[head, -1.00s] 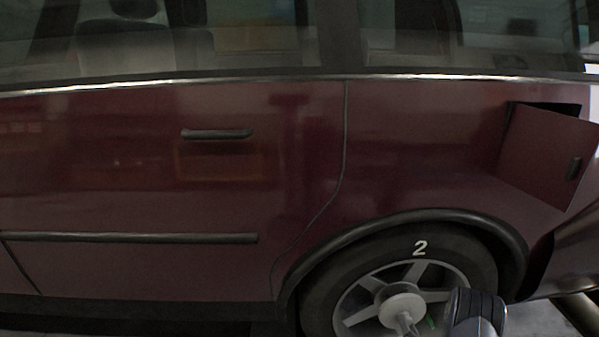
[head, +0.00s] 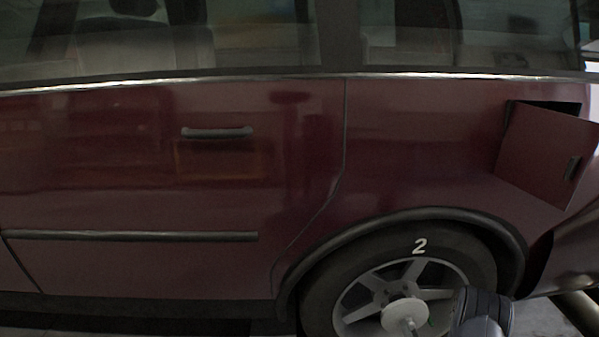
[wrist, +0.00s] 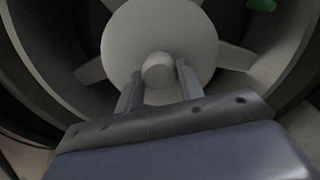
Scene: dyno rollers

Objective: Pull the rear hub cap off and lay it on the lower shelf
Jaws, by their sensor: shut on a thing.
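The rear hub cap (head: 401,313) is a pale round disc with a knob at its middle, in front of the spoked rear wheel (head: 368,279). In the wrist view the hub cap (wrist: 160,22) fills the upper middle. My gripper (wrist: 159,73) is shut on its round knob, one finger on each side. In the head view my gripper is at the lower edge, partly cut off, with my wrist to the right of the cap. The lower shelf is not in view.
The tyre (head: 330,292) bears a white number 2 and sits under the dark wheel arch. The red car body (head: 230,190) stands close behind my arm. A fuel flap (head: 545,158) stands open at the right. A small green part (wrist: 262,5) shows on the wheel.

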